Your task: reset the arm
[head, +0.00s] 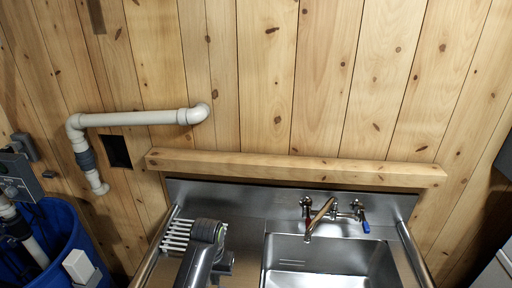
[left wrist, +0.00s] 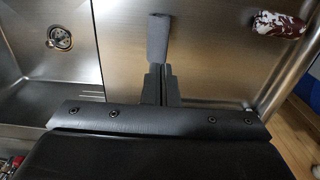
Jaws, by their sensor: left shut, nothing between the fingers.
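My left arm (head: 203,258) comes up from the bottom of the head view, over the steel counter left of the sink; its fingertips cannot be made out there. In the left wrist view my left gripper (left wrist: 158,72) is shut and empty, its dark fingers together above bare steel. A grey, rough-textured piece (left wrist: 158,38) shows at the fingers' far end; I cannot tell whether it is part of the gripper. My right gripper is in neither view.
A steel sink (head: 330,265) with a tap (head: 320,215) stands against the plank wall under a wooden ledge (head: 295,168). A white-pronged item (head: 177,236) sits beside my arm. A maroon-and-white patterned object (left wrist: 280,24) lies on the steel. A blue bin (head: 58,245) stands left.

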